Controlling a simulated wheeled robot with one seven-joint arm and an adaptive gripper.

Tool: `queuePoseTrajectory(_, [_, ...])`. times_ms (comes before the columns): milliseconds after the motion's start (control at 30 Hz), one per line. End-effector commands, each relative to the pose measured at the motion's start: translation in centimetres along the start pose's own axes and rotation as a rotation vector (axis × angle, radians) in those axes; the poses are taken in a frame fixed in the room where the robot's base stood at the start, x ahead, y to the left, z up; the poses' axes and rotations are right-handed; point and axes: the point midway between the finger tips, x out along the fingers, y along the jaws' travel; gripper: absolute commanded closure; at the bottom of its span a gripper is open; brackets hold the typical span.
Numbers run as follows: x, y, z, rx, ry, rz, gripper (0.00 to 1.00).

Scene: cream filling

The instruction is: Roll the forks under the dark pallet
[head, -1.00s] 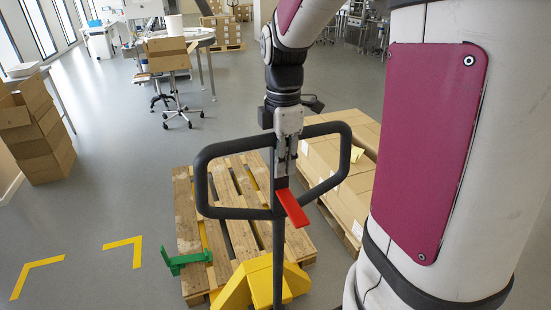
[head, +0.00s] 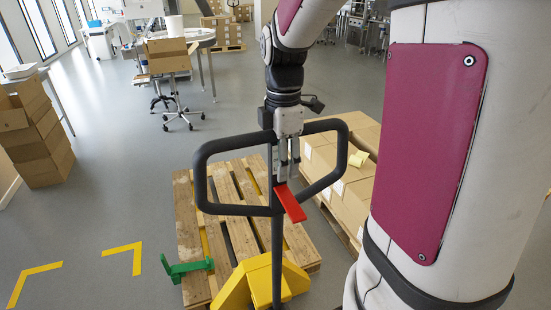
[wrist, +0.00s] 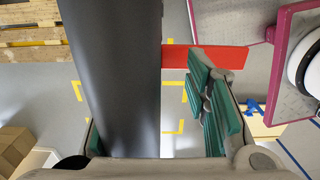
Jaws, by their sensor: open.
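A brown wooden pallet (head: 240,190) lies empty on the floor ahead in the head view. The yellow pallet jack (head: 262,283) stands at its near end, and yellow shows through gaps between its boards, so the forks lie at least partly under it. How far they reach is hidden. The jack's black loop handle (head: 201,180) has a red lever (head: 291,204). My gripper (head: 287,172) is at the handle's middle. In the wrist view my gripper's (wrist: 155,130) fingers stand apart on either side of a dark bar, with a gap at the right finger. The red lever (wrist: 200,58) shows behind.
A second pallet (head: 335,220) loaded with cartons (head: 345,185) stands close on the right. A green bracket (head: 187,268) is beside the empty pallet's near left corner. Yellow floor marks (head: 136,250) and clear floor lie left. Stacked boxes (head: 38,140) stand farther left.

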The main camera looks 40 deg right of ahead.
Motion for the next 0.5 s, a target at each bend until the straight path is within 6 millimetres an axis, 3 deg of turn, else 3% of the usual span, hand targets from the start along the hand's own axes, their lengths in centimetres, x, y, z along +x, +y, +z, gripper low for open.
queuePoseTrajectory(367, [-0.1,-0.4,0.0,0.0,0.001,-0.011,0.57])
queuePoseTrajectory(500, [-1.3,-0.3,0.0,0.0,0.0,-0.008,0.57])
